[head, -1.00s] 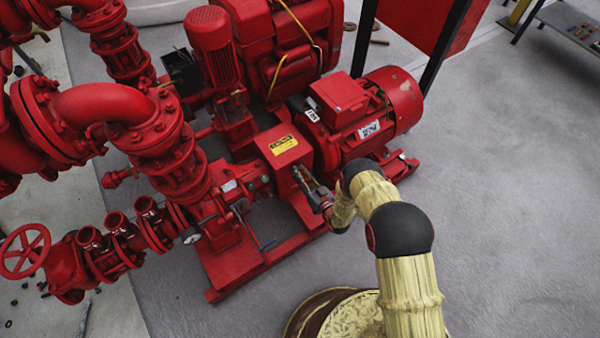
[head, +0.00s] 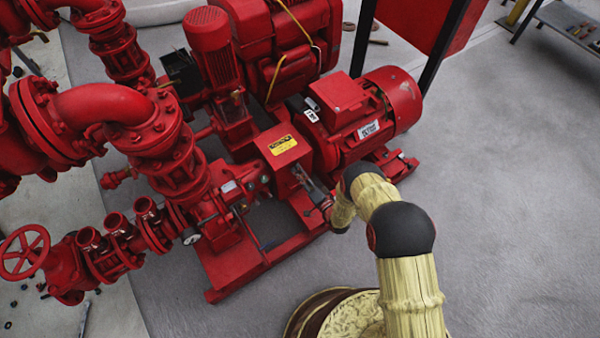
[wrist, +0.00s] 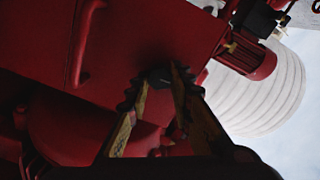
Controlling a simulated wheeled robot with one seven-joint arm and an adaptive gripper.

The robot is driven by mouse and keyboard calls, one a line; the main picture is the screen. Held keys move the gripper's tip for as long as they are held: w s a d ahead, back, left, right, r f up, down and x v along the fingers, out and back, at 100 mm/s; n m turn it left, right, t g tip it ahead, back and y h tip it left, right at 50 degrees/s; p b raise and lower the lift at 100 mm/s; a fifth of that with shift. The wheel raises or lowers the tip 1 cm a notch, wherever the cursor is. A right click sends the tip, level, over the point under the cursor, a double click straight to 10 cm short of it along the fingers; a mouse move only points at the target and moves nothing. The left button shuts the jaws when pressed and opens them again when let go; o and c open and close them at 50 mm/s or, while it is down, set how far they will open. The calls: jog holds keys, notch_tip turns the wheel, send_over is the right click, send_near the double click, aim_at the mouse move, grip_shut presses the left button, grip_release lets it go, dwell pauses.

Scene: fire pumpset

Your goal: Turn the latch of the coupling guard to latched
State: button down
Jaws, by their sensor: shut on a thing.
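The coupling guard (head: 285,158) is a red box with a yellow label on top, between the pump and the motor. My gripper (head: 306,180) is at its near right side. In the wrist view, the two toothed fingers of my gripper (wrist: 160,82) are shut on a small dark piece, the latch (wrist: 160,76), against the guard's red panel (wrist: 140,35). The latch is mostly hidden by the fingers, and its exact angle is hard to read.
The red motor (head: 365,115) stands close behind and right of my gripper. The pump (head: 215,215) and its pipework are to the left. A red base frame (head: 265,255) runs below. The grey floor (head: 500,200) at the right is open.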

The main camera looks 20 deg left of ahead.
jog(key=shift+m, duration=0.6)
jog(key=c, duration=1.6)
grip_release()
jog(key=shift+o, duration=0.2)
jog(key=shift+d, duration=0.1)
jog(key=v, duration=1.2)
jog(key=shift+f, duration=0.15)
